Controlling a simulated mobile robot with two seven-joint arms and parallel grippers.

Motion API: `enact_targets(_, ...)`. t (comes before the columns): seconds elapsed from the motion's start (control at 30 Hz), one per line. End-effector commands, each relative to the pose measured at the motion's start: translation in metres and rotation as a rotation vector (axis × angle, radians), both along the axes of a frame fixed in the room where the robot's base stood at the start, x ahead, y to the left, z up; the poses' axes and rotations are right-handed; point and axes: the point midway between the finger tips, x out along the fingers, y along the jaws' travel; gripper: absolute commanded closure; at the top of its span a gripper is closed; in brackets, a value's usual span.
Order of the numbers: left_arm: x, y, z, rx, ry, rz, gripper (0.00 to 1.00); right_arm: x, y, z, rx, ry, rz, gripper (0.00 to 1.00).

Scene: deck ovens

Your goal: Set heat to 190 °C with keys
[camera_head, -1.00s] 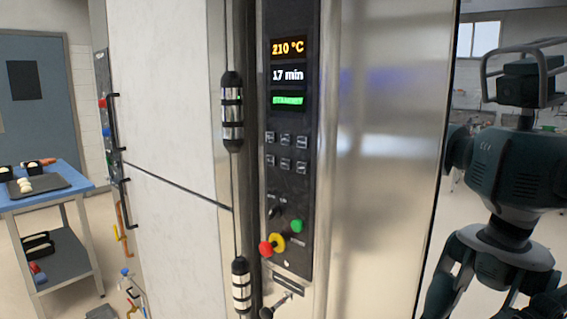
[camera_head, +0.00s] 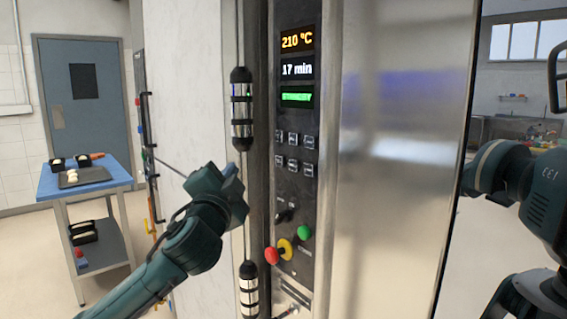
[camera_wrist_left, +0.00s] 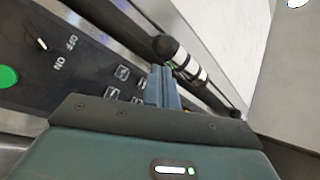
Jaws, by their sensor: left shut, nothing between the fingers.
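My left gripper (camera_head: 230,170) is raised left of the panel, in front of the pale oven side and apart from the keys. In the left wrist view its fingers (camera_wrist_left: 162,85) are together and empty. Some keys (camera_wrist_left: 122,73) show there left of the fingers and partly behind the gripper body. My right gripper is not in view.
Below the keys are a dark switch, a green button (camera_head: 304,232) and a red knob (camera_head: 271,256) with a yellow base. Vertical handle bars with a chrome grip (camera_head: 242,108) stand left of the panel. A blue-topped cart (camera_head: 118,171) stands at far left.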

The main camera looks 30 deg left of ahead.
Motion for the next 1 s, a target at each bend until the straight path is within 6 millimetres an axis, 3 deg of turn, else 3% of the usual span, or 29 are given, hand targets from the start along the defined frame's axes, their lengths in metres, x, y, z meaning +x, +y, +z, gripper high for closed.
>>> enact_targets(0.37,0.007,-0.002,0.0,-0.004,0.0,-0.002,1.0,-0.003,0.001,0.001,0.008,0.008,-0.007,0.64)
enact_targets(1.0,0.077,-0.032,0.0,-0.003,0.001,-0.002,1.0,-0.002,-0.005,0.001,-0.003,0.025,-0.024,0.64)
